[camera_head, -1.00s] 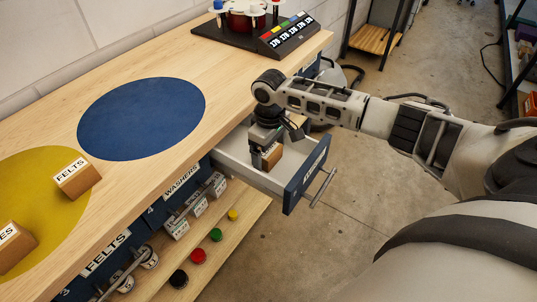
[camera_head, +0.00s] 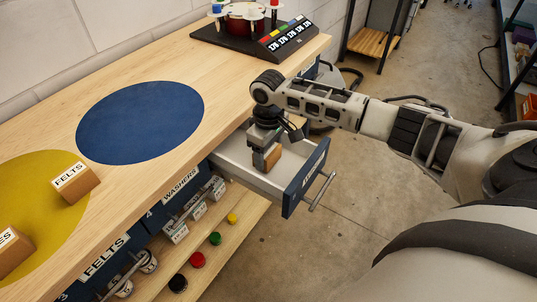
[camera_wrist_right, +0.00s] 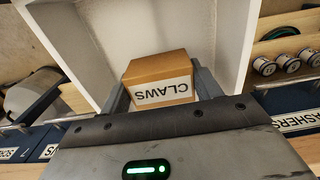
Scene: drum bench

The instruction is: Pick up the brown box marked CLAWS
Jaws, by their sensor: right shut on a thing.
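The brown box marked CLAWS (camera_wrist_right: 158,70) is between the fingers of my right gripper (camera_wrist_right: 160,95) in the right wrist view, its white label facing the gripper. In the head view my right gripper (camera_head: 266,158) reaches down into an open drawer (camera_head: 235,155) and is shut on the box (camera_head: 273,157). Fingers and arm partly hide the box there. I cannot tell whether the box touches the drawer floor. My left gripper does not show in any view.
A FELTS box (camera_head: 75,183) and another brown box (camera_head: 12,250) stand on the yellow circle (camera_head: 60,225). The blue circle (camera_head: 140,122) is empty. The drawer's blue front (camera_head: 306,178) and bar handle stick out over the floor. A rack (camera_head: 255,30) stands at the back.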

